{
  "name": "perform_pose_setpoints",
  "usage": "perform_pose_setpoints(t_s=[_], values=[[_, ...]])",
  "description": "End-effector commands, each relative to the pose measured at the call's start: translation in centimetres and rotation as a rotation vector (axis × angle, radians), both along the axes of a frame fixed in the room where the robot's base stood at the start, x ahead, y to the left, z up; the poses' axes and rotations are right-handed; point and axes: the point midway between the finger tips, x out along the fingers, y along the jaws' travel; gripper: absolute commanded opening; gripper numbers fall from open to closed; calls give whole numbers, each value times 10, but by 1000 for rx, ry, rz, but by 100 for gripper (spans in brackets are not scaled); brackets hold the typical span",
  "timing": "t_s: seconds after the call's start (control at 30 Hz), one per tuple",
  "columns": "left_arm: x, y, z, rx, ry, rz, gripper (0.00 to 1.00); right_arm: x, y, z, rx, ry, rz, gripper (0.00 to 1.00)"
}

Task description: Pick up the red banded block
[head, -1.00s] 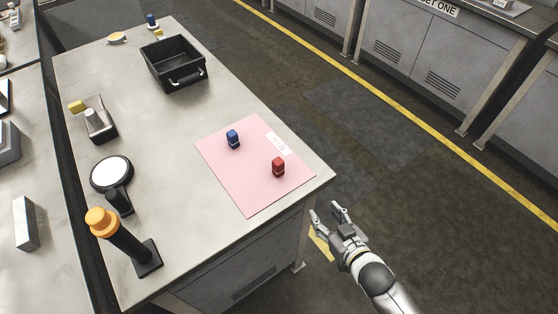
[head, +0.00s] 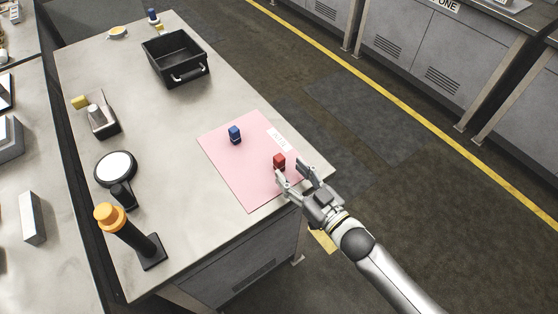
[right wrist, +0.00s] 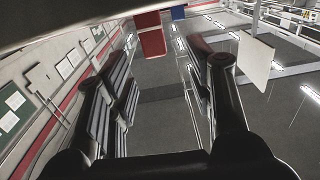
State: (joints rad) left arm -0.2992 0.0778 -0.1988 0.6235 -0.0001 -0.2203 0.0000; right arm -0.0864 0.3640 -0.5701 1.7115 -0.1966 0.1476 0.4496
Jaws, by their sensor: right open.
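The red banded block (head: 279,160) stands upright on the pink mat (head: 240,183), near its right edge. The blue banded block (head: 235,134) stands on the same mat, up and to the left. My right gripper (head: 291,172) is open and empty. Its fingertips are just on the near side of the red block, over the table's right edge; I cannot tell whether they touch it. In the right wrist view the red block (right wrist: 151,40) shows at the top, beyond and between the fingers, with the blue block (right wrist: 178,13) beside it. My left gripper is not in view.
A white label (head: 279,139) lies on the mat. A black bin (head: 158,63) stands at the back of the table. An orange-topped post (head: 128,238) and a round white-faced device (head: 115,169) stand at the left. The table is clear between these and the mat.

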Motion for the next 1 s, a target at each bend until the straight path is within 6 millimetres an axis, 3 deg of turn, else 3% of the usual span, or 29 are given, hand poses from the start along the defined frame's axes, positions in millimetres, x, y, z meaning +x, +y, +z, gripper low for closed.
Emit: perform_pose_setpoints(t_s=[0.47, 0.77, 1.0], values=[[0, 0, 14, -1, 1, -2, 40, 41, 25, -3, 1, 1, -1, 48], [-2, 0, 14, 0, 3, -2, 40, 45, 28, -5, -1, 2, 0, 48], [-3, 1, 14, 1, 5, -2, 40, 45, 28, -5, -1, 2, 0, 21]])
